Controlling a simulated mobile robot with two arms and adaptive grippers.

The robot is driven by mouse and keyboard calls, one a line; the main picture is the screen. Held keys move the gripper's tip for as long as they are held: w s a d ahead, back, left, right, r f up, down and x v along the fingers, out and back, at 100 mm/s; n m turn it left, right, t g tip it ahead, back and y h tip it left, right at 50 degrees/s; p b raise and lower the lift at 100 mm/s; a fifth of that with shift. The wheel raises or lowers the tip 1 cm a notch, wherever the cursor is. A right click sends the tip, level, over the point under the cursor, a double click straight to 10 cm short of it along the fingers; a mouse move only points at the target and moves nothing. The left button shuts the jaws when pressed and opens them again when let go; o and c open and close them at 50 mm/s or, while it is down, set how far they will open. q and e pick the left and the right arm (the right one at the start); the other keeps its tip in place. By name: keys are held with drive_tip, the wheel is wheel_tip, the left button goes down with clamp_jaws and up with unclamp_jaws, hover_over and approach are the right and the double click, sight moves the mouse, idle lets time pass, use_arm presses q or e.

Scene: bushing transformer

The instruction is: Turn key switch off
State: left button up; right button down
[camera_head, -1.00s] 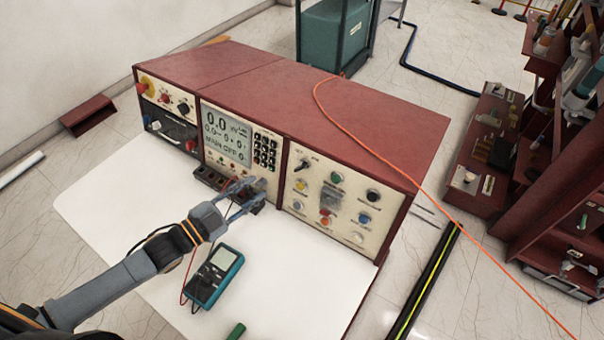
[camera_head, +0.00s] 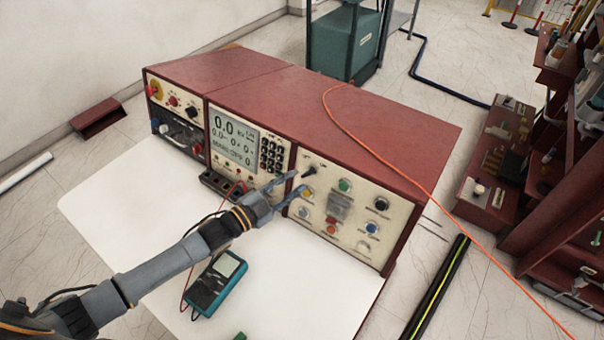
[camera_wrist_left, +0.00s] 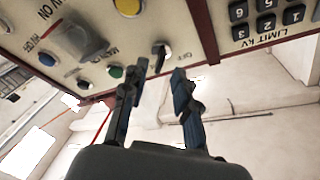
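The key switch (camera_head: 309,171) is a small dark key at the upper left of the cream right-hand panel (camera_head: 352,256) of the red test console. It also shows in the left wrist view (camera_wrist_left: 160,55), upside down, with an "OFF" label beside it. My left gripper (camera_head: 297,183) is open and empty, its fingertips just in front of the panel near the key. In the left wrist view, the two fingers (camera_wrist_left: 158,78) stand on either side of the key's line, with a visible gap between them. I cannot tell whether they touch the key. My right gripper is not in view.
A yellow button (camera_head: 307,193) lies close to the fingertips, with a green button (camera_head: 345,186) to the right. A teal multimeter (camera_head: 215,284) with leads lies on the white table (camera_head: 120,215). An orange cable (camera_head: 400,170) crosses the console top.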

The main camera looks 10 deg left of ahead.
sight(303, 177)
use_arm(q)
drive_tip(key=shift+x, duration=1.8)
clamp_jaws()
